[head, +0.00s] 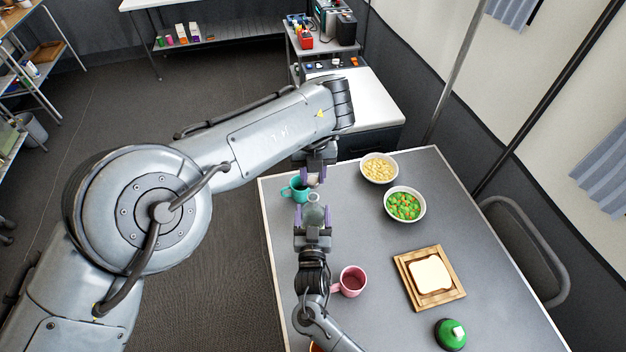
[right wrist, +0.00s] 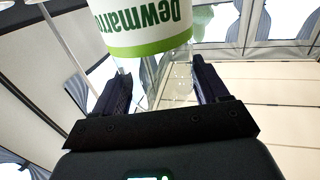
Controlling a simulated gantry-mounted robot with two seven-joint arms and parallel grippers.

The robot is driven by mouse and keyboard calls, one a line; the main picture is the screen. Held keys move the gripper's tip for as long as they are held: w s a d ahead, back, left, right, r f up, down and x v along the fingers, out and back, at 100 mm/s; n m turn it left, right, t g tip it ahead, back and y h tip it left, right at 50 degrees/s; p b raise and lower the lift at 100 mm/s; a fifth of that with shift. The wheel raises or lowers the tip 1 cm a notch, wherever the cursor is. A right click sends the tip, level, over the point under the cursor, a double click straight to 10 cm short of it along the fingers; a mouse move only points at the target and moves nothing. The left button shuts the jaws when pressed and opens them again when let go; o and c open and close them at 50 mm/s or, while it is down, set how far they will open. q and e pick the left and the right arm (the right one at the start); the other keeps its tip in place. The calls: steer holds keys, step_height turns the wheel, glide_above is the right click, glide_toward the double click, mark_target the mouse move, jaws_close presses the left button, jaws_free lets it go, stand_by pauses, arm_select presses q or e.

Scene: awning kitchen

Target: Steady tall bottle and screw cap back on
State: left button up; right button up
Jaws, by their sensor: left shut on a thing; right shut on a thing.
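The tall bottle (head: 313,214) is clear, with its neck and mouth showing between my two grippers in the head view. My right gripper (head: 312,222) is shut around its body. In the right wrist view the bottle's white and green label (right wrist: 142,22) shows above the fingers of the right gripper (right wrist: 165,88), with clear plastic between them. My left gripper (head: 316,172) is just beyond the bottle's mouth, fingers pointing toward it. It is shut on a small pale thing, seemingly the cap (head: 314,181), mostly hidden by the fingers. I cannot tell whether cap and neck touch.
A teal mug (head: 297,191) stands close to the left of the grippers. A pink mug (head: 352,281) stands right of my right wrist. Two food bowls (head: 379,169) (head: 405,206), a bread board (head: 455,291) and a green object (head: 450,335) occupy the table's right side.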

arm_select(q)
steer(key=shift+f, duration=1.05)
steer(key=shift+f, duration=0.2)
steer(key=shift+f, duration=0.7)
steer(key=shift+f, duration=0.55)
